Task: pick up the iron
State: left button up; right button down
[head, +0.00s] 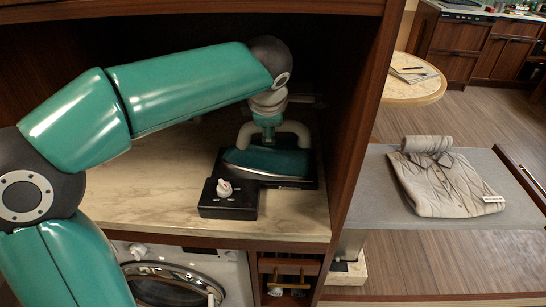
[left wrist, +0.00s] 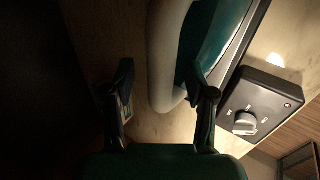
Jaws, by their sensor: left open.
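The iron (head: 280,161) has a teal body and a cream handle. It sits on a black stand with a control box (head: 229,204) and white knob, on the marble counter in the wooden alcove. My left gripper (head: 268,128) is at the iron's handle, pointing down from above. In the left wrist view the gripper (left wrist: 162,80) is open, its dark fingers apart, with the cream handle (left wrist: 166,55) showing between their lines. I cannot tell how deep the handle lies between them. The far side of the handle is partly hidden. My right gripper is not in view.
The alcove's right wall (head: 360,120) stands close beside the iron. The marble counter (head: 150,190) is clear left of the stand. A washing machine (head: 180,275) is below. A folded shirt (head: 450,190) lies on a grey ironing surface at right.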

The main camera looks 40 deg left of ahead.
pick_arm(q)
grip_shut()
jog(key=shift+r, duration=0.35)
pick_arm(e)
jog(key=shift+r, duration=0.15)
